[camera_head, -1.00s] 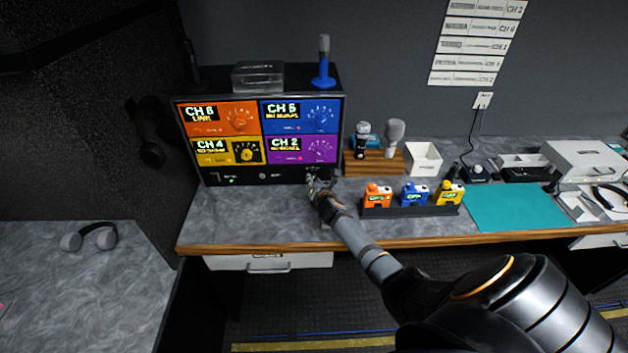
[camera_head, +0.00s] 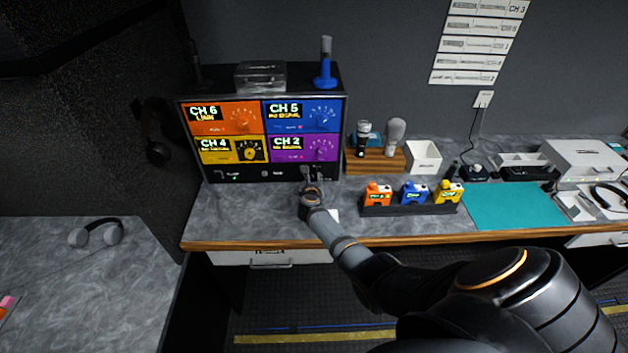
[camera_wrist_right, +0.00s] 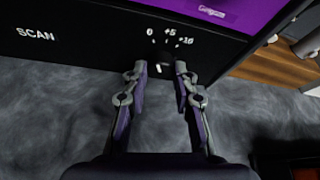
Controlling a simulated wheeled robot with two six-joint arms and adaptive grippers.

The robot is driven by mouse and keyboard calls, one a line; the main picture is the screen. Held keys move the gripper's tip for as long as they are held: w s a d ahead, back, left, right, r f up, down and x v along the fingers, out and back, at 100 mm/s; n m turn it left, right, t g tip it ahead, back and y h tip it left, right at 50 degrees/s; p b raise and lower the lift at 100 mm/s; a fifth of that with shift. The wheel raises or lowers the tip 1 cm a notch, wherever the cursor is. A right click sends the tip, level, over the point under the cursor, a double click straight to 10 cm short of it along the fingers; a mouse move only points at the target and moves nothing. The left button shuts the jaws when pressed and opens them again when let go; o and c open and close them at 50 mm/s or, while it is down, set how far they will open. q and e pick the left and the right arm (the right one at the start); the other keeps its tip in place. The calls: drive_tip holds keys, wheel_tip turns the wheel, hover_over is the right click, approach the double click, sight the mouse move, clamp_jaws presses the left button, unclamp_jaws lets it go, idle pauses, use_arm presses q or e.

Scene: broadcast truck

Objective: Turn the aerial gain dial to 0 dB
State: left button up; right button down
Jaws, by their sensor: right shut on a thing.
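The aerial gain dial (camera_wrist_right: 166,62) is a small dark knob on the black lower strip of the receiver rack. White marks 0, +5 and +10 arc above it in the right wrist view. A short white mark shows at its lower left; I cannot tell the exact setting. My right gripper (camera_wrist_right: 161,70) has a finger on each side of the dial and is shut on it. In the head view my right gripper (camera_head: 308,174) is at the rack's lower right and hides the dial. My left gripper is not in view.
The rack (camera_head: 215,176) has orange, blue, yellow and purple channel panels above the strip. To the right stand a wooden microphone stand (camera_head: 372,166), a white box (camera_head: 424,158) and a black holder (camera_head: 408,210) with coloured packs. The counter (camera_head: 235,215) before the rack is mostly clear.

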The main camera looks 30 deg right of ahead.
drive_tip(key=shift+r+n, duration=0.1)
drive_tip(key=shift+n, duration=0.2)
idle(0.4)
drive_tip(key=c, duration=1.1)
unclamp_jaws()
drive_tip(key=shift+o, duration=0.2)
drive_tip(key=v, duration=1.2)
drive_tip(key=shift+a, duration=0.2)
drive_tip(key=shift+w, duration=0.1)
